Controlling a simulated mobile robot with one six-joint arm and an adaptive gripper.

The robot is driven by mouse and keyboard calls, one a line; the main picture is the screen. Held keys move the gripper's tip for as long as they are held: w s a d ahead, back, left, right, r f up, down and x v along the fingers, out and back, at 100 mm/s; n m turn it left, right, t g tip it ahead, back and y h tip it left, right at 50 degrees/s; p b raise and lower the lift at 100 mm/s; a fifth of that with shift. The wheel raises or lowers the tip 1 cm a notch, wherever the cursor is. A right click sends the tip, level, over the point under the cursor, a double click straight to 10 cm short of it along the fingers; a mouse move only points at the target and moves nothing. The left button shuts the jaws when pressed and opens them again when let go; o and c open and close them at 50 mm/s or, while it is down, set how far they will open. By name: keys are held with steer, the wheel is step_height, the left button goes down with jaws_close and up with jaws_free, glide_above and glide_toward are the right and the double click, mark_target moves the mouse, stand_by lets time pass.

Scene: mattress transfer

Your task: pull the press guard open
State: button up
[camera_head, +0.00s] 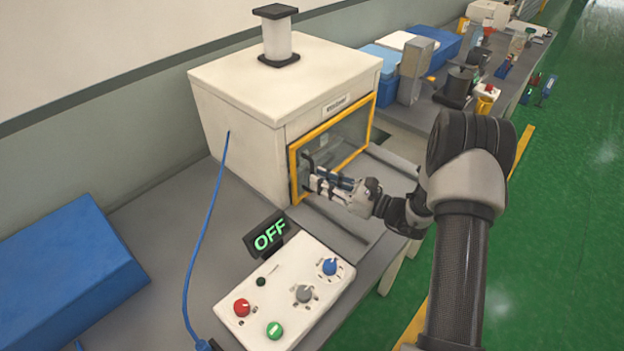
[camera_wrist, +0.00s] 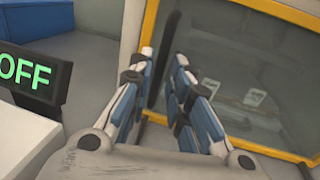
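The press (camera_head: 285,95) is a white box with a yellow-framed, see-through guard (camera_head: 334,125) across its front. The guard appears closed, lying against the front opening. In the wrist view the yellow frame (camera_wrist: 270,10) fills the upper right. A dark upright handle (camera_wrist: 172,30) is near the guard's left side. My gripper (camera_head: 313,176) is at the guard's lower left. In the wrist view my gripper (camera_wrist: 164,68) is open, with the handle between its two fingers and a gap on both sides. I cannot tell how far the fingertips reach past the handle.
A control panel (camera_head: 259,305) with several knobs and buttons and a green OFF display (camera_head: 270,235) stands in front of the press. A blue box (camera_head: 65,275) is at the left. A blue cable (camera_head: 205,235) runs down the press side. A second bench (camera_head: 428,115) holds bins and tools.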

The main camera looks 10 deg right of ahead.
steer(key=shift+x, duration=1.75)
steer(key=shift+c, duration=0.5)
jaws_close()
